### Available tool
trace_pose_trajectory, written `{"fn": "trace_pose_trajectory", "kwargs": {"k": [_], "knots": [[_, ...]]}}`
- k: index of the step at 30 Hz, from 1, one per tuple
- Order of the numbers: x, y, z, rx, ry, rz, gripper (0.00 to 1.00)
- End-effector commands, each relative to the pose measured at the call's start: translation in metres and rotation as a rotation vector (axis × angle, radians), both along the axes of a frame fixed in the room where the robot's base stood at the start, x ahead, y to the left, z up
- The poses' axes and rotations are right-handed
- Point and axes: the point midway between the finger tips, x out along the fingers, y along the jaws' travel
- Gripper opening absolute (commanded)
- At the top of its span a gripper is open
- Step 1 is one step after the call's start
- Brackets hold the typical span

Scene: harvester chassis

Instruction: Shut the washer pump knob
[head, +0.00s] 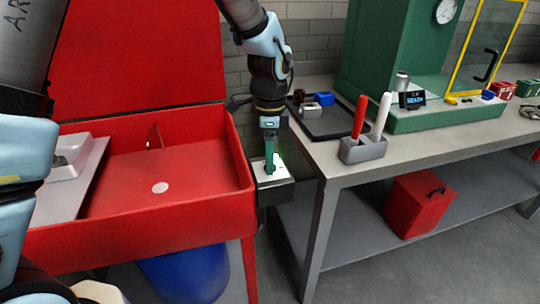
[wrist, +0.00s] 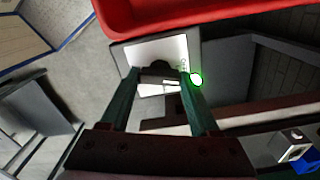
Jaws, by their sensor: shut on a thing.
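The washer pump (head: 273,184) is a small box with a white top plate at the right side of the red parts washer. Its dark round knob (wrist: 160,68) shows in the wrist view on the lit plate, between my fingertips. My gripper (wrist: 158,75) points down at the plate and its two green fingers are shut on the knob from both sides. A green light (wrist: 196,79) glows beside the right finger. In the head view my gripper (head: 270,168) hides the knob. The marks on the plate are too small to read.
The red washer basin (head: 150,185) with its raised lid stands at left. A grey workbench (head: 400,150) stands close at right, with a dark tray (head: 325,122) and a holder (head: 362,150) with red and white handles. A blue drum (head: 185,272) is under the basin.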

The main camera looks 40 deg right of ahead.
Motion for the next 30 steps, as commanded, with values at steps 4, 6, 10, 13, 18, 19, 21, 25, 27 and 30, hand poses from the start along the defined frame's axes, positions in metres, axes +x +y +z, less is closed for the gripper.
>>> {"fn": "trace_pose_trajectory", "kwargs": {"k": [4, 6, 10, 13, 18, 19, 21, 25, 27, 30], "knots": [[-0.0003, 0.0001, 0.0001, 0.001, 0.001, 0.000, 0.29], [-0.0003, 0.0001, 0.0002, 0.001, 0.001, 0.000, 0.22], [-0.0004, 0.0002, 0.0002, 0.001, 0.001, 0.000, 0.07], [-0.0004, 0.0002, 0.0002, 0.001, 0.001, 0.009, 0.07], [-0.0003, 0.0000, 0.0000, 0.001, 0.001, 0.133, 0.07], [-0.0003, -0.0001, 0.0000, 0.001, 0.001, 0.162, 0.07], [-0.0003, -0.0001, 0.0000, 0.001, 0.001, 0.224, 0.07], [-0.0002, -0.0001, 0.0001, 0.001, 0.000, 0.299, 0.07], [-0.0002, -0.0001, 0.0002, 0.001, 0.000, 0.315, 0.07], [-0.0002, -0.0001, 0.0003, 0.001, 0.001, 0.318, 0.07]]}}
